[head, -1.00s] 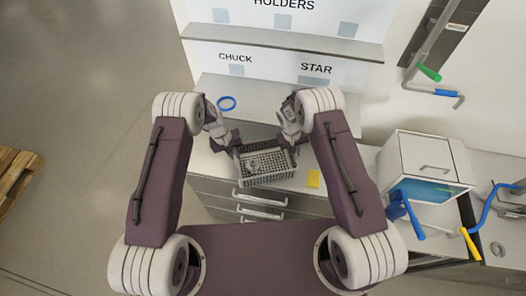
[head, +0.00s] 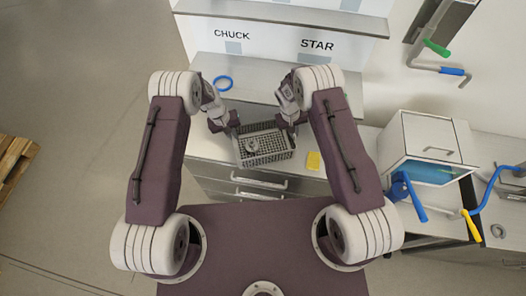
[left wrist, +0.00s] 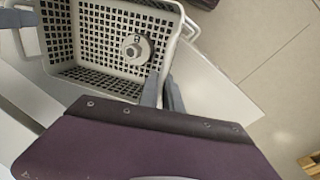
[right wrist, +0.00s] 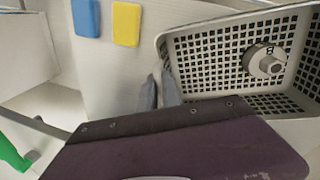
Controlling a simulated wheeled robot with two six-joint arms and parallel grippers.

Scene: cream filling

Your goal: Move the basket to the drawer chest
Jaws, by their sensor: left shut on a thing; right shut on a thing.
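The grey mesh basket (head: 270,157) is over the front part of the grey drawer chest's top (head: 203,141); I cannot tell if it rests there or hangs just above. A round metal part (head: 252,146) lies in it, and shows too in the left wrist view (left wrist: 137,48). My left gripper (head: 234,127) is shut on the basket's left end; its fingers (left wrist: 163,92) pinch the rim. My right gripper (head: 291,126) is shut on the right end, fingers (right wrist: 159,91) at the rim. The basket looks about level.
A yellow block (head: 313,160) lies on the top right of the basket, with a blue block (right wrist: 86,18) beside it. Shelves labelled CHUCK and STAR stand behind. A white cabinet (head: 428,140) stands at the right, a wooden pallet (head: 15,160) far left.

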